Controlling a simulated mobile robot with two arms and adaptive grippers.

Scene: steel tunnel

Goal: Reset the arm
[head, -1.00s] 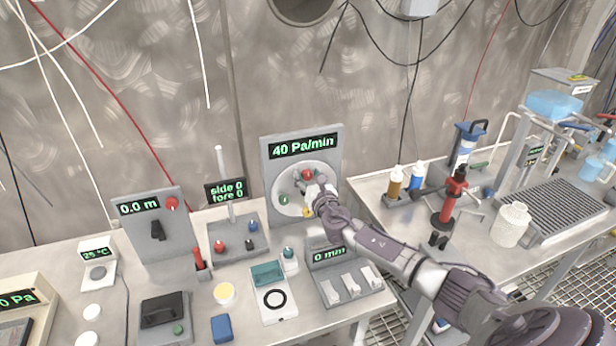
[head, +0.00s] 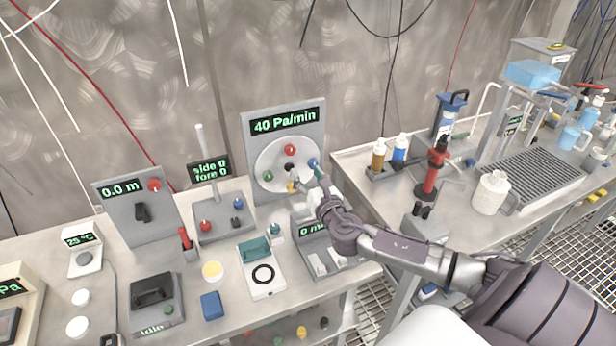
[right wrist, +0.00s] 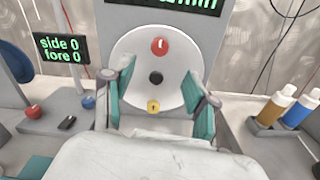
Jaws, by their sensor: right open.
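My right arm (head: 410,248) comes in from the lower right. Its gripper (head: 303,183) is in front of the lower right of the panel reading "40 Pa/min" (head: 285,121). In the right wrist view the gripper (right wrist: 162,98) is open and empty. Its teal-padded fingers frame the pale round dial (right wrist: 138,50), with a red knob (right wrist: 159,46), a black centre knob (right wrist: 156,77) and a yellow knob (right wrist: 153,107) between them. The fingers hide the dial's side knobs there. I cannot tell whether the fingertips touch the panel. My left gripper is not in view.
Below the hand is a grey box with white switches (head: 318,264), partly covered by it. A "side 0 fore 0" joystick panel (head: 209,170) stands to the left. To the right, bottles (head: 378,154) and a red-handled tool (head: 433,170) stand on another bench.

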